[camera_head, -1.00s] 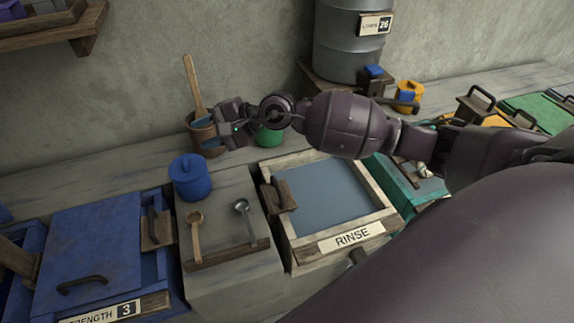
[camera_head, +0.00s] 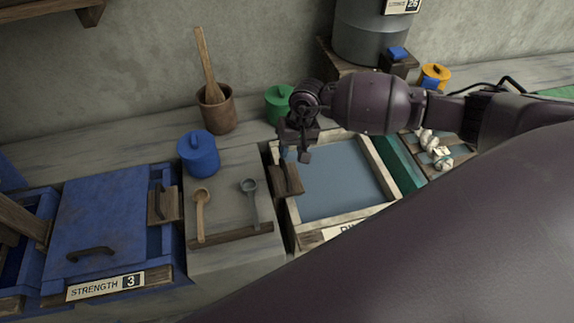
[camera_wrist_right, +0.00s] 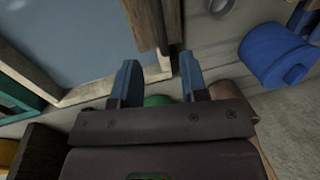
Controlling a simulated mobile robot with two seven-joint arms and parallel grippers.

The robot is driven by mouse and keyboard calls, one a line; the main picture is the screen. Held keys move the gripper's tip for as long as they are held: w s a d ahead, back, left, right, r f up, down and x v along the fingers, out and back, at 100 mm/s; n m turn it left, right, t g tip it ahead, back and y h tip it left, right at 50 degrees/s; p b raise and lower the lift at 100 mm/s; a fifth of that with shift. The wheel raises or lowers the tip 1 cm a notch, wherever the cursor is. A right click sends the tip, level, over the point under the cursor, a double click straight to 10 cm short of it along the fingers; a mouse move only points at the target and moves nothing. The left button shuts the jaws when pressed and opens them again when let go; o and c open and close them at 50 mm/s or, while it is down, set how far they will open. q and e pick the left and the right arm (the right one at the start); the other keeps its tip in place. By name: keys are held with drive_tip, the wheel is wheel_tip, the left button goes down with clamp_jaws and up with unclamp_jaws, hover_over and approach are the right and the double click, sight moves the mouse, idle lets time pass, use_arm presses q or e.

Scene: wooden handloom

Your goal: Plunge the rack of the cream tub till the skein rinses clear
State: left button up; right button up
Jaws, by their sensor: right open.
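The cream tub (camera_head: 350,218) is the pale-framed basin with a partly covered RINSE label and grey-blue liquid. A brown wooden handle piece (camera_head: 287,180) sits at its left rim, perhaps part of the rack. This wooden piece also shows at the top of the right wrist view (camera_wrist_right: 147,22). My right gripper (camera_head: 293,154) is just above and behind this piece, pointing down, open and empty. In the right wrist view its two blue-grey fingertips (camera_wrist_right: 159,75) are apart with nothing between them. I see no skein in the liquid. My left gripper is out of view.
A blue lidded pot (camera_head: 198,155), two ladles and a wooden pot with a paddle (camera_head: 214,108) stand left of the tub. A green pot (camera_head: 279,103) is close behind my gripper. A blue vat (camera_head: 100,225) is far left. My right arm covers the lower right.

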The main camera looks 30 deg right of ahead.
sight(286, 170)
drive_tip(key=f, duration=0.3)
drive_tip(key=a+f, duration=0.1)
drive_tip(key=f, duration=0.3)
drive_tip(key=shift+w+a+f, duration=0.15)
drive_tip(key=shift+w+a, duration=0.05)
drive_tip(key=shift+c, duration=0.4)
clamp_jaws()
